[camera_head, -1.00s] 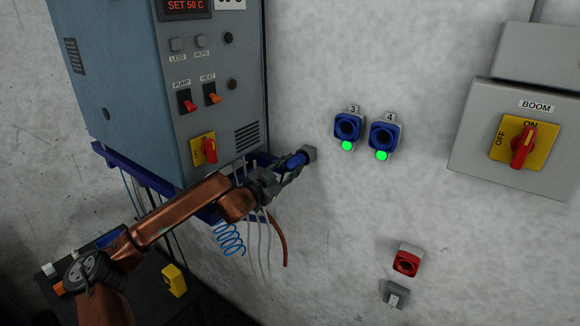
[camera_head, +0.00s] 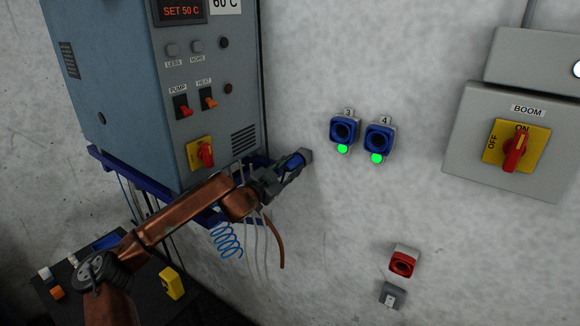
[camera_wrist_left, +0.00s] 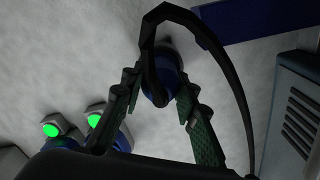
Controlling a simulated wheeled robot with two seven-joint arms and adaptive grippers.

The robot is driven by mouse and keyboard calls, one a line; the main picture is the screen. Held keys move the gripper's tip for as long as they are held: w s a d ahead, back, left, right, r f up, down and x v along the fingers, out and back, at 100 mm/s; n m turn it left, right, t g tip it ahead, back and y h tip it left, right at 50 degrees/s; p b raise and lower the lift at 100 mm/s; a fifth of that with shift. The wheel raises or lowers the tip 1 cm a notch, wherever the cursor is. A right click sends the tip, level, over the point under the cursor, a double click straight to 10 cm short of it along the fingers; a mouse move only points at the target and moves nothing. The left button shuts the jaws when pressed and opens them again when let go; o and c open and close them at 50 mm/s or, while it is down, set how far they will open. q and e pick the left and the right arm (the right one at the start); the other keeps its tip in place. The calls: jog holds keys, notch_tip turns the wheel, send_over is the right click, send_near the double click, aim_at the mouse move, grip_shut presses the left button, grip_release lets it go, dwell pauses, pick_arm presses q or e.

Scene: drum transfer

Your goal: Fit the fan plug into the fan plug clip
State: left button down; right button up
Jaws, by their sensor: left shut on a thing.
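My left gripper (camera_head: 279,174) is shut on the blue fan plug (camera_head: 293,161), close to the wall just right of the blue-grey cabinet. A small grey block, which looks like the fan plug clip (camera_head: 307,155), shows at the plug's far end. I cannot tell whether the plug is seated in it or only against it. In the left wrist view the plug (camera_wrist_left: 158,88) lies between the two fingers (camera_wrist_left: 160,108), with a black cable looping over it. The clip is largely hidden there. My right gripper is not in view.
Blue sockets 3 (camera_head: 344,131) and 4 (camera_head: 379,139) with green lights are on the wall to the right. The cabinet (camera_head: 150,90) and its blue shelf (camera_head: 125,175) are close on the left. A red socket (camera_head: 403,262) and grey box (camera_head: 392,295) sit lower.

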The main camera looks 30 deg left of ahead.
pick_arm(q)
jog(key=shift+w, duration=0.35)
jog(key=c, duration=1.4)
grip_release()
jog(key=shift+d, duration=0.1)
jog(key=shift+c, duration=0.2)
jog(key=shift+s+f, duration=0.1)
jog(key=shift+s, duration=0.35)
jog(key=s+a, duration=0.1)
jog(key=s, duration=1)
